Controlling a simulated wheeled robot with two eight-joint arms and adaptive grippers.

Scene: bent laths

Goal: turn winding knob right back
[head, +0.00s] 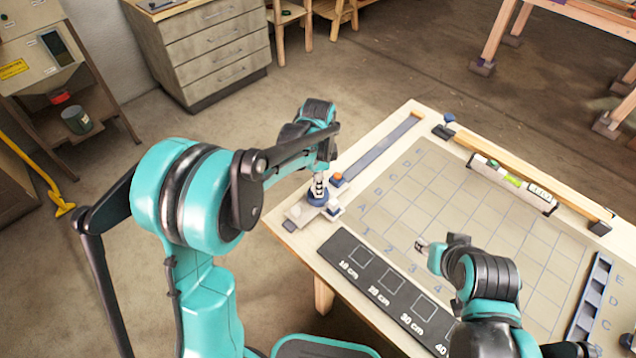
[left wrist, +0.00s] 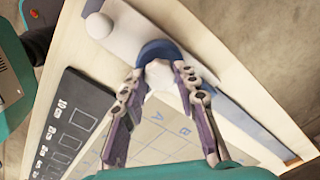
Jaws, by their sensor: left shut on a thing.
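The winding knob, a round blue part (head: 318,198), sits on a pale plate (head: 299,214) at the table's near left corner. My left gripper (head: 319,184) points down onto it from above. In the left wrist view the blue part (left wrist: 157,47) lies just past the fingertips. My left gripper (left wrist: 163,82) is shut on a pale faceted piece (left wrist: 160,74) at the knob, between its two fingers. The fingers partly hide the knob. My right gripper (head: 422,246) is over the gridded board, away from the knob; its finger gap is too small to read.
A blue strip (head: 383,147) runs along the left table edge, with a small orange ball (head: 337,176) near the knob. A black board with squares (head: 378,290) lies in front. A spirit level (head: 511,183) and a blue compartment tray (head: 590,298) lie on the far and right sides.

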